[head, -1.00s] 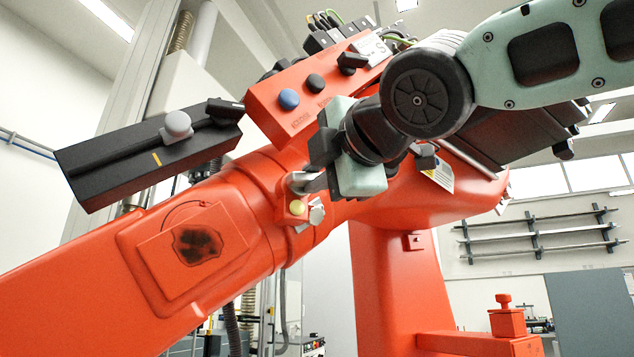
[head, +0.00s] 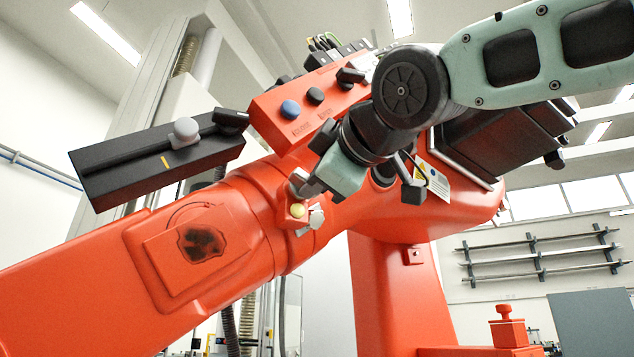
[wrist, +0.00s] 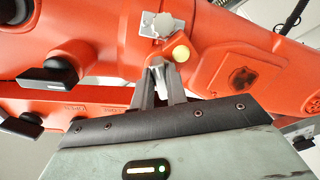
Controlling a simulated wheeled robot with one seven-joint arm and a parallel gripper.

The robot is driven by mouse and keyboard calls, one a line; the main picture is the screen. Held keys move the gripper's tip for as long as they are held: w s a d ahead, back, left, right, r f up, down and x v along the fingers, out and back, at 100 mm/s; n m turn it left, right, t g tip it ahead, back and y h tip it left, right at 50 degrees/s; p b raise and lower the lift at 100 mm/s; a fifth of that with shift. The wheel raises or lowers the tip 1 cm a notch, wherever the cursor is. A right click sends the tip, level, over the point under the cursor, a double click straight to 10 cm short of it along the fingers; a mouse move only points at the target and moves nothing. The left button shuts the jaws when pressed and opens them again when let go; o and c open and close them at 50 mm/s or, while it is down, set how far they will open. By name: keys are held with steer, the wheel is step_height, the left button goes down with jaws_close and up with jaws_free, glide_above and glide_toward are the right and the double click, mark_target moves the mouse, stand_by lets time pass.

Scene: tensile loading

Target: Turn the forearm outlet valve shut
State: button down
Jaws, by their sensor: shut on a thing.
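The forearm outlet valve (head: 297,211) sits on the orange forearm, with a yellow round cap and a silver faceted fitting (head: 316,219) beside it. In the wrist view its yellow cap (wrist: 181,53) and the silver fitting (wrist: 162,24) show just beyond the fingers. My gripper (head: 304,186) reaches down to it from the upper right, its body tilted. The handle is mostly hidden between the fingers.
An orange panel with a blue button (head: 290,109) and black knobs lies just above my gripper. A black bar-shaped unit (head: 150,163) with a grey knob sticks out to the left. A hatch with a dark emblem (head: 203,245) is on the forearm at lower left.

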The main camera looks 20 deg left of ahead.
steer(key=shift+f, duration=0.1)
stand_by(0.3)
steer(key=c, duration=1.4)
jaws_free()
